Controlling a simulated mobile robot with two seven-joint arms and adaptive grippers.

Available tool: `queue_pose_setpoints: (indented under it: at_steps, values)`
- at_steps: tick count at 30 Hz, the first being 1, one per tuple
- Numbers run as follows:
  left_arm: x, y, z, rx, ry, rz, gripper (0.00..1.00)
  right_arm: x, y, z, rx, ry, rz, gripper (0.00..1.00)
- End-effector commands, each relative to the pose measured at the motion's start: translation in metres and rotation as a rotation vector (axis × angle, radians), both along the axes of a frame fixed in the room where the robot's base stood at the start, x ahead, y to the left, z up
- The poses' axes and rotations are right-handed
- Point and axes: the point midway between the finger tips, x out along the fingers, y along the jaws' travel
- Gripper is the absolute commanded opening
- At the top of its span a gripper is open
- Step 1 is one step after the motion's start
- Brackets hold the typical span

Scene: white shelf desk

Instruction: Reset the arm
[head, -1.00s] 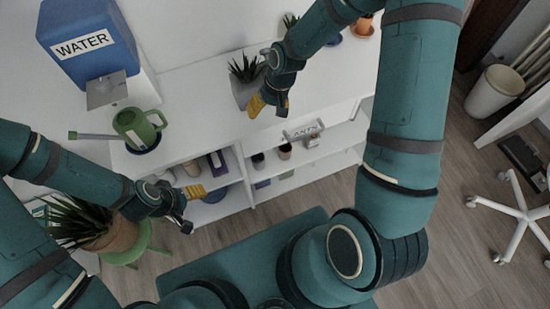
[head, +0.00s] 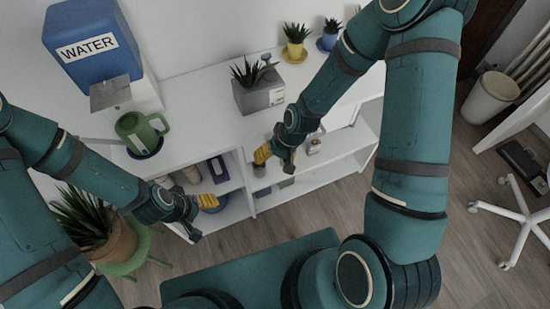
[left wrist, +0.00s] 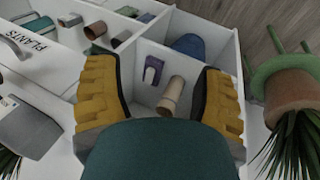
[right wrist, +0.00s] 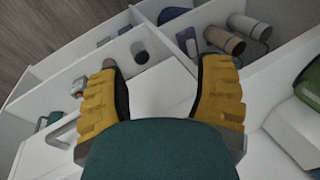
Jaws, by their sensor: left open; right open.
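My right gripper (head: 271,158) is in front of the white shelf desk (head: 205,108), near its front edge below the grey planter. In the right wrist view its yellow fingers (right wrist: 160,100) are spread apart with nothing between them. My left gripper (head: 205,215) is lower left, in front of the desk's left shelf compartments. In the left wrist view its fingers (left wrist: 160,95) are spread and empty, with a tan cylinder (left wrist: 171,97) and a purple item (left wrist: 153,70) on the shelf beyond them.
A grey planter (head: 262,97), a green watering can (head: 138,130) and a blue water dispenser (head: 88,45) stand on the desk. Small yellow (head: 295,52) and blue (head: 327,43) pots stand at the back. A potted plant (head: 110,240) on a green stool is at lower left.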

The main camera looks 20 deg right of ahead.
Motion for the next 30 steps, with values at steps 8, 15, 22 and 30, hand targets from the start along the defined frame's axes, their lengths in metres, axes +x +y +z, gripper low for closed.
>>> queue_pose_setpoints:
  at_steps: [8,15,22,30]
  values:
    - [0.000,0.000,0.000,0.000,0.000,0.000,0.69,0.000,0.000,0.000,0.000,0.000,-0.001,0.66]
    - [0.000,0.000,0.000,0.000,0.001,0.000,0.69,-0.004,0.002,-0.002,0.002,0.003,0.000,0.66]
    - [-0.011,-0.002,0.000,-0.005,0.025,-0.020,0.69,-0.059,0.029,-0.031,0.020,0.000,-0.017,0.66]
    - [-0.017,-0.003,0.001,-0.009,0.038,-0.031,0.48,-0.087,0.037,-0.041,0.011,-0.016,-0.031,0.46]
